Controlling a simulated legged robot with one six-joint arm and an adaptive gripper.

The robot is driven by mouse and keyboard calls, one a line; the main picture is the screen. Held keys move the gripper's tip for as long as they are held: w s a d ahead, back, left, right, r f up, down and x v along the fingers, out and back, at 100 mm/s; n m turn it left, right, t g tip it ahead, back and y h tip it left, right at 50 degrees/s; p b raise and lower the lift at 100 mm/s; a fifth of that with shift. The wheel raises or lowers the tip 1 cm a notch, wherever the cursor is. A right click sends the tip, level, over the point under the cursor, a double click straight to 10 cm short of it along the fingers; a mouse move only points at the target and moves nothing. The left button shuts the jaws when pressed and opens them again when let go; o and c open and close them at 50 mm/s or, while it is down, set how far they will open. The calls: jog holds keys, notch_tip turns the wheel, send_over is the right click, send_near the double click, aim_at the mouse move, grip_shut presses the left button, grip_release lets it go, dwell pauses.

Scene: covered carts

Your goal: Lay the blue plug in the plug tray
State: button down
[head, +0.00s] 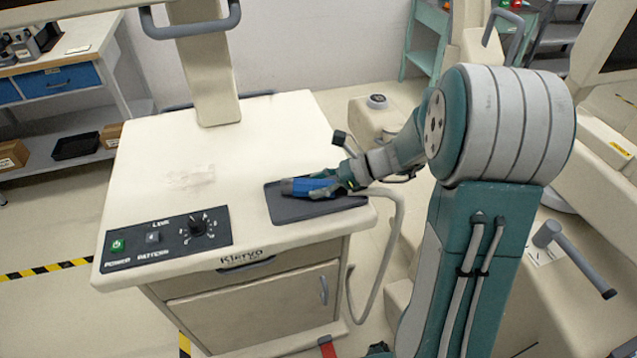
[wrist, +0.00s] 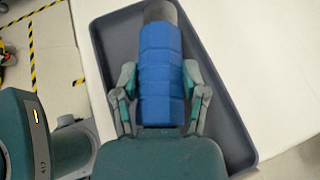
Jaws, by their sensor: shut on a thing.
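The blue plug (head: 308,187) is a ribbed blue cylinder with a grey end. It also shows in the wrist view (wrist: 160,70), lengthwise between the fingers. My gripper (head: 338,187) is shut on it, with one finger on each side of its near part (wrist: 160,104). The plug tray (head: 290,211) is a shallow dark grey tray on the right part of the cart top. Its raised rim shows in the wrist view (wrist: 97,45). The plug is over the tray, inside its outline. I cannot tell whether it touches the tray floor.
The cream cart (head: 235,140) has a control panel (head: 165,240) with a knob at its front left. A pale hose (head: 392,245) hangs beside the cart's right side. A post (head: 203,70) rises at the back. The cart top left of the tray is clear.

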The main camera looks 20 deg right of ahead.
jog(key=shift+f, duration=0.2)
jog(key=shift+c, duration=0.6)
grip_release()
jog(key=shift+d+r, duration=0.15)
jog(key=shift+r, duration=0.2)
jog(key=v, duration=1.1)
jog(key=shift+s+d+r, duration=0.1)
jog(key=shift+s+d, duration=0.05)
jog(key=shift+d, duration=0.05)
jog(key=s+a+r+n+h, duration=0.3)
jog(key=s+a+n+h, duration=0.2)
jog(key=s+n, duration=0.3)
jog(key=s+a+r+n+t+h, duration=0.1)
jog(key=s+a+r+n+h, duration=0.1)
jog(key=s+a+n+h, duration=0.3)
jog(key=s+n+h, duration=0.1)
jog(key=s+n, duration=0.3)
jog(key=n, duration=0.5)
jog(key=shift+s+r+t+h, duration=0.3)
jog(key=shift+s+r+h, duration=0.05)
jog(key=shift+r+h, duration=0.05)
